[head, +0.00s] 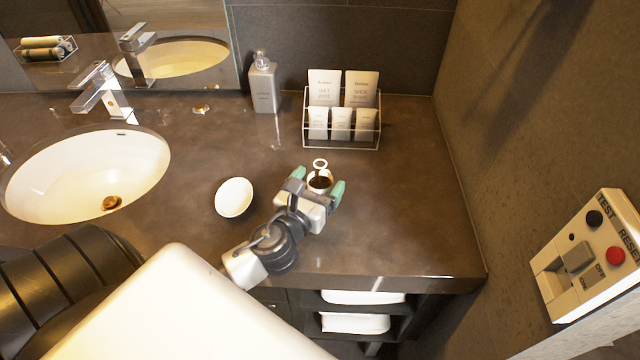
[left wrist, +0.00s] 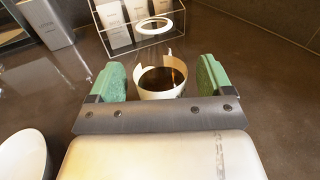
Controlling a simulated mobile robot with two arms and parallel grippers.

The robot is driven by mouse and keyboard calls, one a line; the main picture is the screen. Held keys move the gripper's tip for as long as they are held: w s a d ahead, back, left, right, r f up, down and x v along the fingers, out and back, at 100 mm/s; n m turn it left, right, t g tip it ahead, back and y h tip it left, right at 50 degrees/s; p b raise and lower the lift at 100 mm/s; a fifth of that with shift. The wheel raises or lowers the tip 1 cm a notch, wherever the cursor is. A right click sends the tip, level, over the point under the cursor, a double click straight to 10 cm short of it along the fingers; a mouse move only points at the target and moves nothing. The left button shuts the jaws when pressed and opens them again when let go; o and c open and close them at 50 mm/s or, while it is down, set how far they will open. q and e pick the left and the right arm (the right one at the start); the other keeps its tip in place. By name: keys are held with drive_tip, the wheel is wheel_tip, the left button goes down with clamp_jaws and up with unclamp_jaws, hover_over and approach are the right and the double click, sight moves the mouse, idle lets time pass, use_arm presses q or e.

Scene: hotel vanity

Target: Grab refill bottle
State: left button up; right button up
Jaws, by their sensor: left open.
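A small white open-topped container (head: 319,183), dark brown inside and with a cut-away rim, stands on the brown counter; it looks like the refill bottle, but no label shows. A thin white ring (head: 320,163) shows just behind its top. My left gripper (head: 318,187) is open, with green finger pads on either side of the container. In the left wrist view, the container (left wrist: 161,83) sits between the open fingers (left wrist: 159,80), with gaps on both sides. Its lower part is hidden by the gripper. My right gripper is not in view.
A grey pump bottle (head: 264,88) stands at the back wall. A wire rack (head: 341,146) with white packets stands behind the container. A white oval dish (head: 234,197) lies left of my gripper, and a sink (head: 80,175) is further left. The counter to the right is clear.

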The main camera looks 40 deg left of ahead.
use_arm(q)
drive_tip(key=shift+w+a, duration=0.1)
drive_tip(key=shift+w, duration=1.15)
drive_tip(key=shift+s, duration=0.1)
drive_tip(key=c, duration=1.1)
drive_tip(key=shift+o, duration=0.2)
